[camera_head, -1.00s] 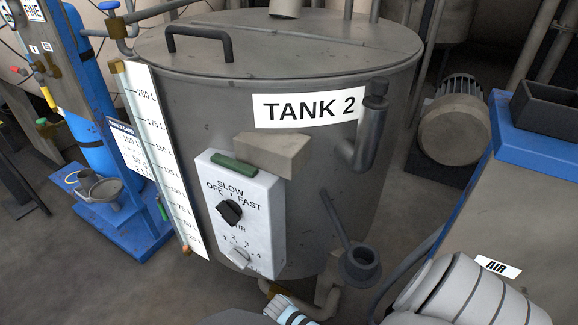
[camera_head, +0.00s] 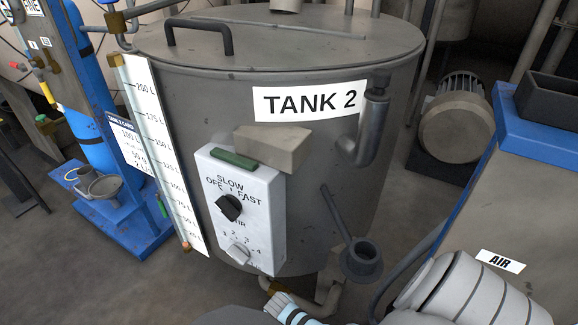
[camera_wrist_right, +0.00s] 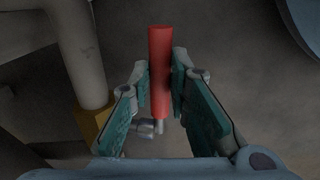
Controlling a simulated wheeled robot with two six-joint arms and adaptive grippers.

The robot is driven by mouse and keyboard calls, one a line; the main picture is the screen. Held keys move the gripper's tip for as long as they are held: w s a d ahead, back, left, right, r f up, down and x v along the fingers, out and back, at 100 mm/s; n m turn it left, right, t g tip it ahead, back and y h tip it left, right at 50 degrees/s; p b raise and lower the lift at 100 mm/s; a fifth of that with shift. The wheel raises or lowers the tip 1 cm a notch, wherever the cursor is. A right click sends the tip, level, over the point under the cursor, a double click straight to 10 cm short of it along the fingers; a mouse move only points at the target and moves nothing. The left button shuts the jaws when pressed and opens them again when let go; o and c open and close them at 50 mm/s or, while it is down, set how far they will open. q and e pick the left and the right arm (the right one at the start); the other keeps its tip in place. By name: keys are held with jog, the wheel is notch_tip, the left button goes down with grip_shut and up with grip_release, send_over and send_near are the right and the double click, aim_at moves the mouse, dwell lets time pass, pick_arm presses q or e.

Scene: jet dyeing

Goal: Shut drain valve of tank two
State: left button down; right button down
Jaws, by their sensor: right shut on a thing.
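Tank two is the large grey steel tank (camera_head: 300,110) with a "TANK 2" label (camera_head: 308,101) in the head view. Pipes with a brass fitting (camera_head: 272,286) run under its base. In the right wrist view a red lever handle (camera_wrist_right: 160,50) lies lengthwise between the fingers of my right gripper (camera_wrist_right: 161,72), which is shut on it. A small metal stem (camera_wrist_right: 148,128) shows at the handle's near end. A brass fitting (camera_wrist_right: 95,122) on a grey pipe is to the left. In the head view the red handle is hidden; part of my right gripper shows at the bottom edge. My left gripper is not in view.
A white control box (camera_head: 240,210) with knobs and a level scale (camera_head: 160,150) are on the tank's front. A funnel-like cup (camera_head: 361,262) sticks out at lower right. A blue-edged cabinet (camera_head: 530,200) stands right, a motor (camera_head: 455,120) behind. Floor shows at left.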

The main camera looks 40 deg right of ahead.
jog(key=shift+w+a+r+g, duration=0.1)
jog(key=shift+w+r+g, duration=0.25)
jog(key=shift+r+g, duration=0.35)
jog(key=shift+g+h, duration=0.4)
jog(key=shift+g, duration=0.1)
jog(key=shift+r, duration=0.25)
jog(key=c, duration=1.5)
grip_release()
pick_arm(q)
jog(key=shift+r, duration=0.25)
